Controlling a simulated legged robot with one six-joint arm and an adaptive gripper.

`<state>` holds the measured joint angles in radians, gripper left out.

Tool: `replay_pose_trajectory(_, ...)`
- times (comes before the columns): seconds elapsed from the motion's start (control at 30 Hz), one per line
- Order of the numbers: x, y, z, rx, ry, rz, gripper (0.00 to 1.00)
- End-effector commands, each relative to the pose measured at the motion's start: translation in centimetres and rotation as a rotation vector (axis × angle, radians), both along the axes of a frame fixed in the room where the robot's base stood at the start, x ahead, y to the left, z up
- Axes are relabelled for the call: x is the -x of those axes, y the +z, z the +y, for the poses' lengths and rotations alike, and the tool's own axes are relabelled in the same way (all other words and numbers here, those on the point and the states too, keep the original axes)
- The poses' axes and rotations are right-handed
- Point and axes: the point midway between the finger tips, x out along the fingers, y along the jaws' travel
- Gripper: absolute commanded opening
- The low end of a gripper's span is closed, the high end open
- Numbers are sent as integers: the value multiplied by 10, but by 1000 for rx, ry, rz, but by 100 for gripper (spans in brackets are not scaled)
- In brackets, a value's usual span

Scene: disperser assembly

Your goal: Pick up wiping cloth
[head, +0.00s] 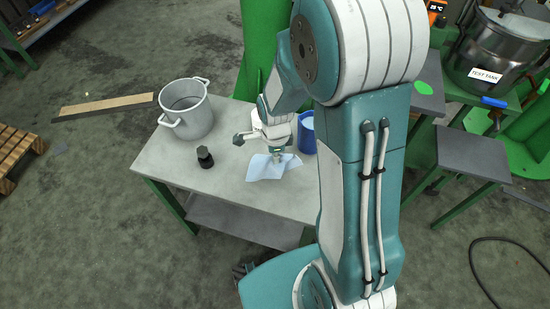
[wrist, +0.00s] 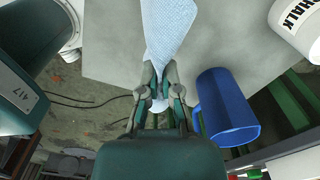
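The wiping cloth (head: 265,167) is pale blue and lies crumpled on the grey table (head: 165,158) in the head view. In the wrist view the cloth (wrist: 168,25) narrows to a pinched part between my fingertips. My gripper (wrist: 160,70) is closed around that part, with a small pale bit showing between the fingers. In the head view my gripper (head: 276,153) is low over the cloth, coming down from above. Part of the cloth near the fingertips is hidden by my gripper.
A grey pot (head: 186,110) and a small black object (head: 205,157) stand left on the table. A blue container (head: 307,140) stands close right of my gripper; it also shows in the wrist view (wrist: 228,108). A white chalk container (wrist: 297,25) is beyond it.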

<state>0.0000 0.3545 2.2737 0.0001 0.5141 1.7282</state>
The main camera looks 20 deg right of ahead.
Motion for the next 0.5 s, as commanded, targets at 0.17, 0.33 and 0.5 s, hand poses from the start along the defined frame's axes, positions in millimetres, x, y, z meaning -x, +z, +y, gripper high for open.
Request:
replay_pose_trajectory(0.17,-2,16,0,0,0,-7,0)
replay_pose_trajectory(0.33,-1,53,0,0,0,-8,0)
replay_pose_trajectory(0.5,-1,84,0,0,0,-6,0)
